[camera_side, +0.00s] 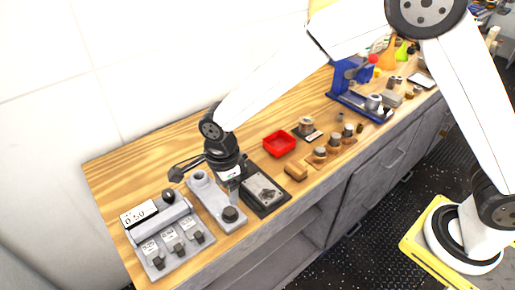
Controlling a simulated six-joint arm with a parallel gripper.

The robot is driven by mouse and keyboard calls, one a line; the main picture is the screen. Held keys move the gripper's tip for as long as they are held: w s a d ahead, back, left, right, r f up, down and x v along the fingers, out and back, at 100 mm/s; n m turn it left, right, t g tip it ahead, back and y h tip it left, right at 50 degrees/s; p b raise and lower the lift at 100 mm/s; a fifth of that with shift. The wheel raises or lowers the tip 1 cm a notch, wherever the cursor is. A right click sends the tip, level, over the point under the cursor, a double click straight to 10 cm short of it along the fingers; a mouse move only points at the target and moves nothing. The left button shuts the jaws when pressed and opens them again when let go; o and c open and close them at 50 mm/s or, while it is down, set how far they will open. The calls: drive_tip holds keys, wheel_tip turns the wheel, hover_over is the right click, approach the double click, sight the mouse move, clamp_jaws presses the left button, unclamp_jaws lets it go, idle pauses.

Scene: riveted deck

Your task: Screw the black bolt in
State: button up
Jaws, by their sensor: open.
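A grey fixture block (206,192) lies near the front left of the wooden bench. A black round-headed piece, which looks like the black bolt (230,214), stands at the front end of this block; how deep it sits cannot be told. My gripper (234,198) points down just above the black bolt, with its fingers small and partly merged with the things behind. It is open, and no held object shows. Whether the fingers touch the bolt head or are around it cannot be told at this size.
A device with a display (139,213) and several dark knobs stands left of the block. A black-framed plate (264,192) lies close on the right. Beyond are a red tray (279,143), a wooden block (296,171), several metal cylinders and a blue press (345,86).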

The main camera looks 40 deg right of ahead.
drive_tip(key=n, duration=1.2)
drive_tip(key=shift+f, duration=0.1)
drive_tip(key=n, duration=1.2)
drive_tip(key=shift+f, duration=0.1)
drive_tip(key=n, duration=0.9)
